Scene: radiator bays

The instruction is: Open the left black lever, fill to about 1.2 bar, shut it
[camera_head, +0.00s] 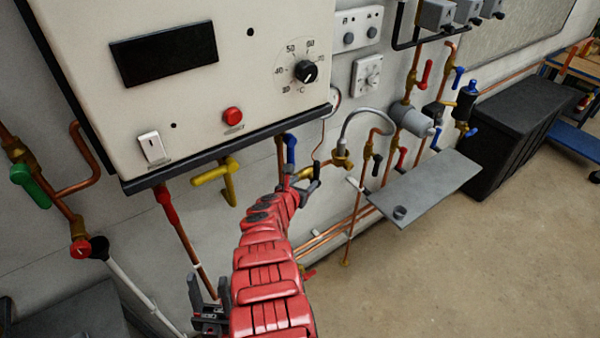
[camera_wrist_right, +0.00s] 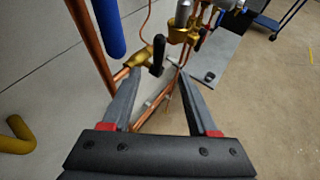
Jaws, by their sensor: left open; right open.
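The left black lever (camera_head: 316,170) is on a brass valve (camera_head: 342,159) at the left end of a silver filling hose (camera_head: 358,116). It also shows in the right wrist view (camera_wrist_right: 158,54), between and beyond my fingertips, with no clear contact. A second black lever (camera_head: 376,166) hangs further right. My right gripper (camera_head: 300,184) is open and empty beside the left lever; it also shows in the wrist view (camera_wrist_right: 157,80). My left gripper (camera_head: 207,316) is open, low at the bottom. A round dial (camera_head: 334,100) is partly hidden by the boiler casing; its reading is not legible.
The white boiler (camera_head: 190,90) overhangs from above. A blue lever (camera_head: 291,148), yellow lever (camera_head: 211,175) and red lever (camera_head: 166,204) hang beneath it. A grey shelf (camera_head: 428,188) juts out at right. A black chest (camera_head: 520,130) stands beyond; the floor in front is clear.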

